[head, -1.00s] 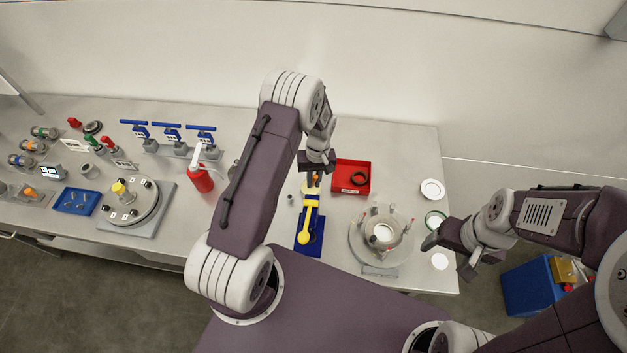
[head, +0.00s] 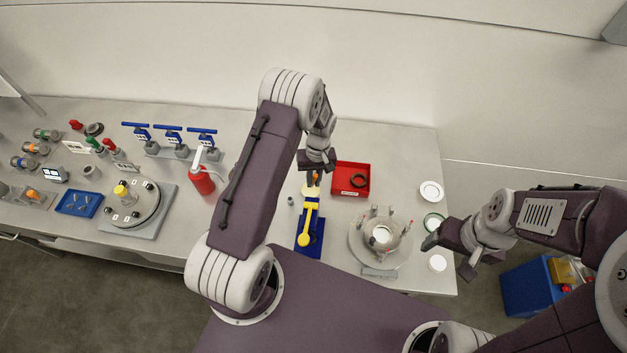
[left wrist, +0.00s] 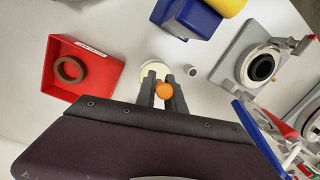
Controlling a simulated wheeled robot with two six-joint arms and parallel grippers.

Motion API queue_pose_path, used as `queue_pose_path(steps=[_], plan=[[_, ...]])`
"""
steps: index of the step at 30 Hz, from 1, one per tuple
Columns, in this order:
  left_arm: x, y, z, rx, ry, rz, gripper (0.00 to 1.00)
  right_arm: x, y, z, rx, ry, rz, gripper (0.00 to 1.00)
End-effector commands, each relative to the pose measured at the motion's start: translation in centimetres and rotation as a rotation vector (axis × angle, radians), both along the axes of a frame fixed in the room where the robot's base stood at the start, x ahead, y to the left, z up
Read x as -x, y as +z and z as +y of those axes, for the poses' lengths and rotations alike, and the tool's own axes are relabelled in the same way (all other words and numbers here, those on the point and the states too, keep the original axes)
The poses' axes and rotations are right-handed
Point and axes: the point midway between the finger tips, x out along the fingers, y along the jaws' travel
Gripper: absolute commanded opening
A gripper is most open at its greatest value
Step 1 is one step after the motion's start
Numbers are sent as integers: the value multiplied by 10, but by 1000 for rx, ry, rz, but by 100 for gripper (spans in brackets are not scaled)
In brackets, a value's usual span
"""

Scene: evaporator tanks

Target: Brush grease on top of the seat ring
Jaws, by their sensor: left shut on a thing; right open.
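My left gripper (head: 314,178) points down at the back middle of the bench and is shut on an orange-ended item, probably the brush handle (left wrist: 163,90). Its lower part is hidden. A pale round disc (left wrist: 153,71) shows behind the fingers in the left wrist view; I cannot tell if the item touches it. A round metal body with upright posts (head: 361,246) stands at the right of the bench around a bright centre; I cannot make out the seat ring for certain. My right gripper (head: 448,257) is open and empty beside the bench's right edge.
A red tray (head: 339,188) holding a dark ring (head: 358,181) lies just right of my left gripper. A blue stand with a yellow tool (head: 305,228) is in front of it. Pale discs (head: 431,191) lie along the right edge. A red extinguisher-like bottle (head: 201,183) stands left.

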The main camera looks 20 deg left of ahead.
Motion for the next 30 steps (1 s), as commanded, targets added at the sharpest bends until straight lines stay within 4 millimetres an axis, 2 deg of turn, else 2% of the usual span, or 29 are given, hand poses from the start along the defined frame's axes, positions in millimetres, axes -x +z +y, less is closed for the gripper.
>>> queue_pose_path(steps=[1, 14, 30], plan=[[0, 10, 0, 0, 0, 0, 0, 0, 8, 0, 0, 0, 0, 76], [0, 51, 0, 0, 0, 0, 0, 0, 37, 0, 0, 0, 0, 76], [0, 50, 0, 0, 0, -1, 0, 0, 35, 0, 0, 0, 0, 76]])
